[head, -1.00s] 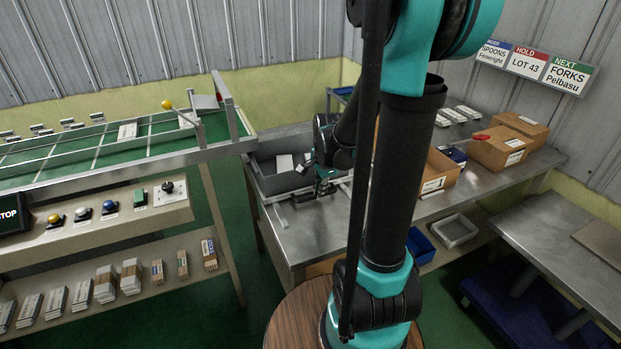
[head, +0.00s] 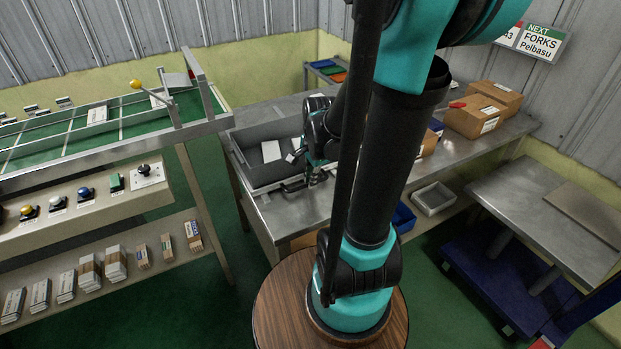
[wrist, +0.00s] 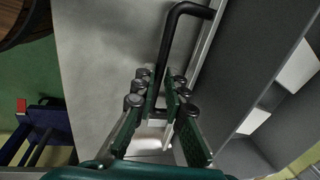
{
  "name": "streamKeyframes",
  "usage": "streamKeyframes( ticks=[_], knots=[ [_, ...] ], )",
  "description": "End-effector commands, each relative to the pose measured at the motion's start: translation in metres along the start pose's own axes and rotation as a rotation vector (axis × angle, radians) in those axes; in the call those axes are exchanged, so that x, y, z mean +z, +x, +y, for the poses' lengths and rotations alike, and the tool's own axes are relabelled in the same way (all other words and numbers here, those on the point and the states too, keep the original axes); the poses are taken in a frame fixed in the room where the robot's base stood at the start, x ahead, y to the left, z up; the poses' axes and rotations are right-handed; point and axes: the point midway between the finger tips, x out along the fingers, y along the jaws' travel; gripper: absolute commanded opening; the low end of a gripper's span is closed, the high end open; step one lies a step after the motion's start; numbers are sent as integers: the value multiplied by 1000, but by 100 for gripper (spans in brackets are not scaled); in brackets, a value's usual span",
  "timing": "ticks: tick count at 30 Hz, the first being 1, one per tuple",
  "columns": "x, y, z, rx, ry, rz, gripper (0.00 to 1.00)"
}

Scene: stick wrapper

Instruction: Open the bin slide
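The grey bin (head: 250,176) sits at the left end of the metal bench, with light blocks inside. It carries a black bar handle on its near side (head: 292,186). In the wrist view the handle (wrist: 168,45) is a bent bar beside the grey bin wall (wrist: 245,75). My gripper (wrist: 161,82) has its green fingers on either side of the bar's long part, close against it, so it looks shut on the handle. In the head view my gripper (head: 316,174) is at the handle's right, its fingers partly hidden by my arm.
The metal bench (head: 290,215) runs right, with cardboard boxes (head: 475,117) on it. A green-bedded conveyor table (head: 75,135) and a button panel (head: 85,205) stand left. A low metal table (head: 545,210) is at right. Green floor shows between.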

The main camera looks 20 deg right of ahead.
Motion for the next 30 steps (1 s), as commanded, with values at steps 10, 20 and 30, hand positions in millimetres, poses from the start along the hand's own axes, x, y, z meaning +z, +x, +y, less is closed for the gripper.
streamKeyframes(
  ticks=[10, 20, 30],
  knots=[
    [0, 0, 0, 0, 0, 0, 31],
    [0, -14, 0, 0, 1, 0, 31],
    [0, -56, 1, 0, 1, 0, 31]
  ],
)
